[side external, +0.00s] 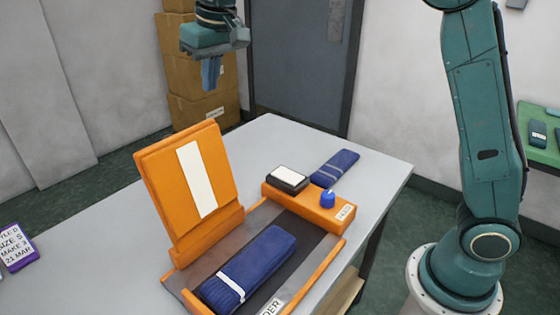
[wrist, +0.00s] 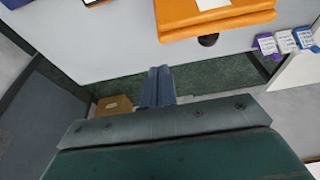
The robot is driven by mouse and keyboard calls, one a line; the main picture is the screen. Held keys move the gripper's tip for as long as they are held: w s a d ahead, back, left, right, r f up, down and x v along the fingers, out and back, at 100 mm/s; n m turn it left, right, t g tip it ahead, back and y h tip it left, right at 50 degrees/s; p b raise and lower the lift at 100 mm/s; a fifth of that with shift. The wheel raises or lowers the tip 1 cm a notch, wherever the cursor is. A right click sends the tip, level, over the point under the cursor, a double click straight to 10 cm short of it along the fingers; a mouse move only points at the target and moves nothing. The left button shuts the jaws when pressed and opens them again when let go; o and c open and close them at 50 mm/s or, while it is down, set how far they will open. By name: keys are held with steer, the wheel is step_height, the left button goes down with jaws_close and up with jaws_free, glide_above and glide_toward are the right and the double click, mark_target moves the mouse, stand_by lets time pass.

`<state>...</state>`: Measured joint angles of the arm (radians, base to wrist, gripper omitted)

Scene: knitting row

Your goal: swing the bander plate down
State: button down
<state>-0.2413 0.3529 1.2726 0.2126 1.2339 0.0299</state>
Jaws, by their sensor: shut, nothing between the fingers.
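The orange bander plate (side external: 217,170) stands upright, leaning back slightly, at the left of the bander base (side external: 335,254). A white strip runs down its face. A folded blue knit (side external: 262,255) with a white band around one end lies on the base beside the plate. My gripper (side external: 211,74) is shut and empty, up in the air behind and above the plate's top edge, apart from it. In the wrist view my gripper's fingers (wrist: 160,72) are together, and the plate (wrist: 215,15) shows at the top with a dark knob (wrist: 208,40) under its edge.
A second banded blue knit (side external: 335,168) lies behind the orange block with a blue knob (side external: 328,197) and a dark pad (side external: 287,178). Purple-and-white labelled cards (side external: 16,246) stand at the left. Cardboard boxes (side external: 203,112) are stacked behind the table (side external: 110,235). The table's left part is mostly clear.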

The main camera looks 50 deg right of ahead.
mark_target(217, 154)
steer(key=w+a+f, duration=0.3)
steer(key=w, duration=0.1)
steer(key=shift+w, duration=0.15)
steer(key=shift+f, duration=4.45)
steer(key=shift+s, duration=0.25)
steer(key=shift+s, duration=3.8)
steer(key=shift+r, duration=0.15)
